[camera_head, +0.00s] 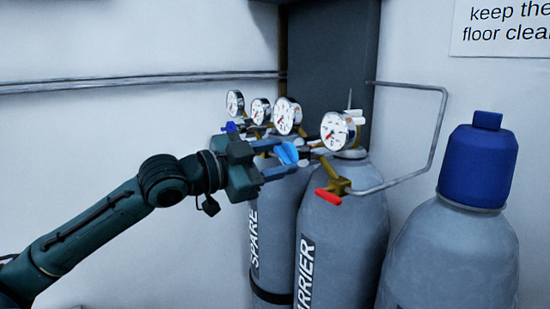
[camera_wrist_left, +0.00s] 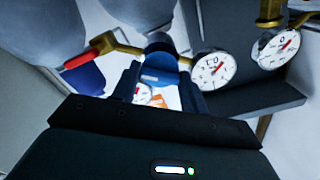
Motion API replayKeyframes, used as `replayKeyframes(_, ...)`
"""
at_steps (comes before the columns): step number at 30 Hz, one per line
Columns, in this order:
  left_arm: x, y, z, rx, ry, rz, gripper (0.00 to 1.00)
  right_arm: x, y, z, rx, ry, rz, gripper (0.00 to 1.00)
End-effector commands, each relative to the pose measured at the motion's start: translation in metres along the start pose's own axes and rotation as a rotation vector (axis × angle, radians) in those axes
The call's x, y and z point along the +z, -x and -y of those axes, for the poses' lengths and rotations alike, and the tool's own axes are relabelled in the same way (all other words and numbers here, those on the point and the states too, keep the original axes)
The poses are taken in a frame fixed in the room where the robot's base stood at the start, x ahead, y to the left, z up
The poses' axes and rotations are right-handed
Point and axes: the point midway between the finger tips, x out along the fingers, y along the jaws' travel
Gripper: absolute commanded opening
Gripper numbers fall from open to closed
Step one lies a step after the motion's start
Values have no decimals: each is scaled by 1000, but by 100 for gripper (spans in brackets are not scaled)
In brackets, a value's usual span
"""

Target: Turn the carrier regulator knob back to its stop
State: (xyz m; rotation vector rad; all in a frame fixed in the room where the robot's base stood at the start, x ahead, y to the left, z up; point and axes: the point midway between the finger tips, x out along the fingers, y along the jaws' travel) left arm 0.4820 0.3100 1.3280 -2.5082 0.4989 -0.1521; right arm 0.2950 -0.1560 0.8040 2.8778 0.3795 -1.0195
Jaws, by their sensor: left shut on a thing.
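The carrier regulator knob (camera_head: 288,153) is blue and faces left, on the regulator above the grey cylinder marked "ARRIER" (camera_head: 325,225). My left gripper (camera_head: 278,159) comes in from the left and is shut on this knob, one finger above and one below it. Two round white gauges (camera_head: 335,131) (camera_head: 287,116) stand on the regulator, with red needles. My right gripper is not in view.
A red valve handle (camera_head: 328,197) on a brass fitting sits below the regulator. Behind is the spare cylinder (camera_head: 268,225) with its own gauges (camera_head: 235,103) and blue knob (camera_head: 229,127). A blue-capped cylinder (camera_head: 450,255) stands right. A thin pipe (camera_head: 438,125) runs along the wall.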

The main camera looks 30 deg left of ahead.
Motion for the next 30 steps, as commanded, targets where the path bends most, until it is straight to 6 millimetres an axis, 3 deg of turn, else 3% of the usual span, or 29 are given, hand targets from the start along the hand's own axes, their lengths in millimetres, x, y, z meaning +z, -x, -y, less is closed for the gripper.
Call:
replayKeyframes(15,0,0,0,0,438,-2,21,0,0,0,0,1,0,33)
replayKeyframes(30,0,0,0,1,604,1,21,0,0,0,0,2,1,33)
